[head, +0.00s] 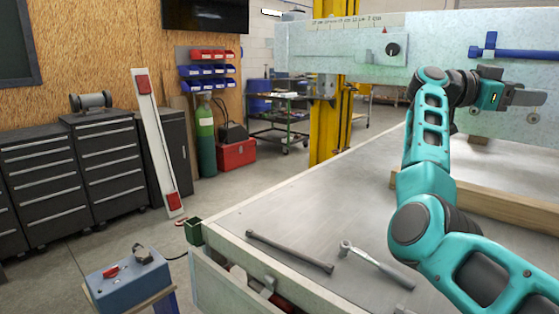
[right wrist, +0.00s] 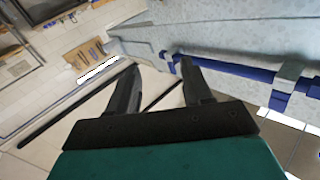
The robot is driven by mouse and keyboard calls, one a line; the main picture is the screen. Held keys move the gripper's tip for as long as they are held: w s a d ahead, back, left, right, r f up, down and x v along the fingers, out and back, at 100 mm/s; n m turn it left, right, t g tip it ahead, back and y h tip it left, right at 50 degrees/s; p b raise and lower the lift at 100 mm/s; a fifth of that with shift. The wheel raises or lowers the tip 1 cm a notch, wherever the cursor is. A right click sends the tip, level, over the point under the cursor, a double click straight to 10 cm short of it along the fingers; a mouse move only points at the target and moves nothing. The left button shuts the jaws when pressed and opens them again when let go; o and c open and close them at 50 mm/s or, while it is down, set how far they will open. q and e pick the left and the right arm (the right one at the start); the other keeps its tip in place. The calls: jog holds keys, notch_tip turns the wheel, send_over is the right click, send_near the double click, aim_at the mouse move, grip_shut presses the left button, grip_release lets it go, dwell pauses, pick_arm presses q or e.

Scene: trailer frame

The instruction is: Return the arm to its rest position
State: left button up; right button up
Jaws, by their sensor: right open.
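My right arm (head: 432,130) is teal and black and reaches up over the workbench from the lower right in the head view. My right gripper (head: 530,98) is at the far right, in front of the grey metal beam (head: 430,70). In the right wrist view the two dark fingers of the right gripper (right wrist: 160,72) stand apart with nothing between them. A blue clamp-like bar (head: 515,53) on the beam is above the gripper; it also shows in the right wrist view (right wrist: 232,68). My left gripper is not in view.
A wrench (head: 290,252) and a ratchet (head: 375,264) lie on the metal bench top (head: 300,215). A wooden block (head: 500,205) lies behind my arm. A blue control box (head: 128,280) stands at lower left. The bench top's left part is mostly clear.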

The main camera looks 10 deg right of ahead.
jog(key=w+a+f+n+t+h+p, duration=0.1)
jog(key=w+a+f+n+t+h, duration=0.15)
jog(key=a+f+n+t, duration=0.55)
jog(key=w+a+f+n+t+h+p, duration=0.1)
jog(key=w+a+f+n+t+h, duration=0.25)
jog(key=t, duration=0.75)
jog(key=s+a+f+n+t+y, duration=0.1)
jog(key=a+f+n+t+y, duration=0.2)
jog(key=a+f+n+y, duration=0.5)
jog(key=s+a+f+n+t+y, duration=0.1)
jog(key=a+f+n+t+y, duration=0.3)
jog(key=f+y, duration=0.65)
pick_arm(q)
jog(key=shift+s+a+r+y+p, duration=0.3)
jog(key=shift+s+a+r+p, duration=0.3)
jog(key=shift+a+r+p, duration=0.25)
pick_arm(e)
jog(key=s+a+f+g+y, duration=0.3)
jog(key=s+a+f+g, duration=0.2)
jog(key=s+f, duration=0.6)
jog(key=s+a+f+n+g+y, duration=0.1)
jog(key=s+a+f+g+y, duration=0.3)
jog(key=s+a+f, duration=0.5)
jog(key=s+f+g, duration=0.2)
jog(key=s, duration=0.3)
jog(key=shift+s+f, duration=0.15)
jog(key=shift+s, duration=0.1)
